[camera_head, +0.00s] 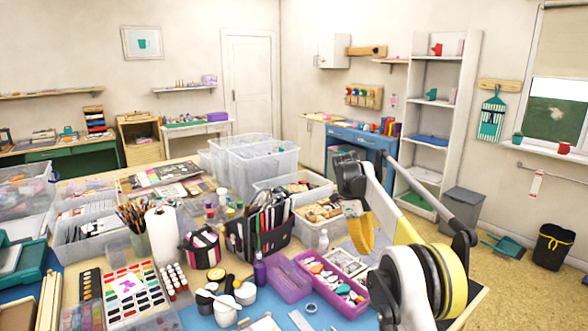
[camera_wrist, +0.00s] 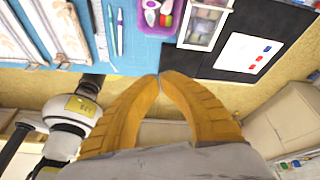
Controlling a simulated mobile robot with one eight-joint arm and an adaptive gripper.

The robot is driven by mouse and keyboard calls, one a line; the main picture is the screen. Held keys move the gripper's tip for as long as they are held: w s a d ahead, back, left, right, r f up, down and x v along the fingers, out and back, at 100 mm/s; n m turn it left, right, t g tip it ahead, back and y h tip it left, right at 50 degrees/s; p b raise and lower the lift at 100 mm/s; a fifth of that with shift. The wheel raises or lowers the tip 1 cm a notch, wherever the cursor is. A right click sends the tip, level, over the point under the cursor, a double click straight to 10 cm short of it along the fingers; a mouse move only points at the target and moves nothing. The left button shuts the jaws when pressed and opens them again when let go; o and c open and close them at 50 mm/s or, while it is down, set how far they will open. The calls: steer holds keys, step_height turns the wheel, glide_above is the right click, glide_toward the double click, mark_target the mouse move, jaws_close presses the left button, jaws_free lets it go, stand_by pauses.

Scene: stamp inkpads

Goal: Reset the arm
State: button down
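My gripper (camera_head: 362,240) hangs at the right end of the cluttered table in the head view, its yellow fingers pointing down. In the wrist view the two ridged orange fingers of my gripper (camera_wrist: 161,77) come together at their tips, with nothing seen between them. The fingers look shut and empty. My arm is folded at the right, with its white and black links in front of the table's right end and partly hiding it.
The purple tray (camera_head: 296,279) of small items and the box of markers (camera_head: 262,228) stand left of my arm. Clear plastic bins (camera_head: 262,165) stand behind. A grey bin (camera_head: 462,209) and a black bin (camera_head: 553,247) stand on open floor (camera_head: 500,275) at right.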

steer(key=s+r+n+t+y, duration=0.1)
steer(key=s+r+n+t, duration=0.4)
steer(key=s+r+n, duration=0.9)
steer(key=s+a+f+n+t+y, duration=0.1)
steer(key=s+f+n, duration=0.4)
steer(key=s, duration=0.7)
steer(key=s+a+f+n+t, duration=0.1)
steer(key=s+f+n+t, duration=0.3)
steer(key=s, duration=0.8)
steer(key=shift+f+n+y, duration=0.4)
steer(key=shift+f+n, duration=0.1)
steer(key=shift+n, duration=0.7)
